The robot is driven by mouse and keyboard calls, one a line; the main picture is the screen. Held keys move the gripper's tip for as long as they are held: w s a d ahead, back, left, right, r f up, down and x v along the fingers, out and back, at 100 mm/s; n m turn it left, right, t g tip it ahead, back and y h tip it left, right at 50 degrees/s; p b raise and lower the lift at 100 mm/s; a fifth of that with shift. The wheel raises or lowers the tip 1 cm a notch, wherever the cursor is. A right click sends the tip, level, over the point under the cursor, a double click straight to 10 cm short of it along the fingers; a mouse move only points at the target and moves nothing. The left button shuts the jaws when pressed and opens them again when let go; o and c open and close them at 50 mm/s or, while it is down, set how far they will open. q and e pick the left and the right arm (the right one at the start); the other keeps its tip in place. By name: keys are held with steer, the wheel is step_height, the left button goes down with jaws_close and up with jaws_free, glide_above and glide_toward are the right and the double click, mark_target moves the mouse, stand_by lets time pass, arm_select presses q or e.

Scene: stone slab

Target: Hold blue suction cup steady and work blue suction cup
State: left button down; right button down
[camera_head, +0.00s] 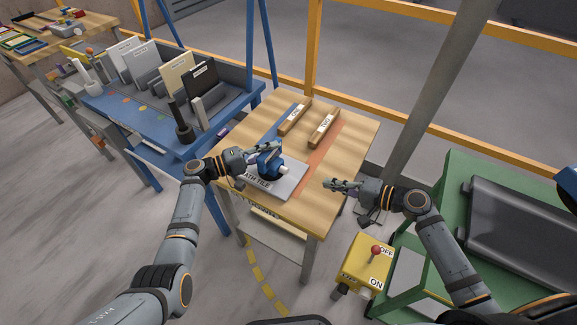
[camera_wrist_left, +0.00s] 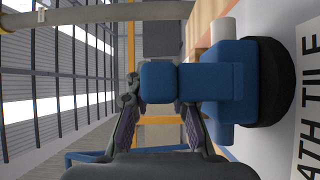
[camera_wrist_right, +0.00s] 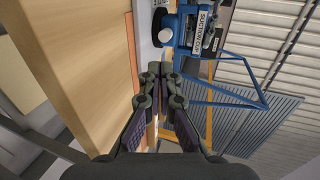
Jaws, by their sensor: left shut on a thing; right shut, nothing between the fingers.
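The blue suction cup (camera_head: 268,161) stands on the grey bath tile slab (camera_head: 292,184) on the wooden table. It has a blue body, a black round base and a white knob. In the left wrist view the blue suction cup (camera_wrist_left: 223,85) lies between my fingers, its black base against the slab. My left gripper (camera_head: 250,157) is shut on it from the left. In the right wrist view the suction cup (camera_wrist_right: 192,32) shows its label, ahead of my fingers. My right gripper (camera_head: 328,184) is shut and empty, right of the slab and apart from the cup.
Two labelled wooden blocks (camera_head: 323,127) lie at the table's back. A blue bench (camera_head: 150,118) with upright panels stands left. The table's right side is clear.

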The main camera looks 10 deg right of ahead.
mark_target(287, 172)
stand_by(0.3)
steer(key=shift+s+d+f, duration=0.1)
steer(key=shift+s+d, duration=0.55)
steer(key=shift+d, duration=0.15)
steer(key=shift+w+a, duration=0.1)
steer(key=shift+a, duration=0.05)
steer(key=x, duration=1.2)
steer(key=shift+w+a+r, duration=0.25)
steer(key=shift+a+r, duration=0.05)
steer(key=shift+a, duration=0.1)
steer(key=shift+w+a, duration=0.3)
steer(key=shift+a, duration=0.05)
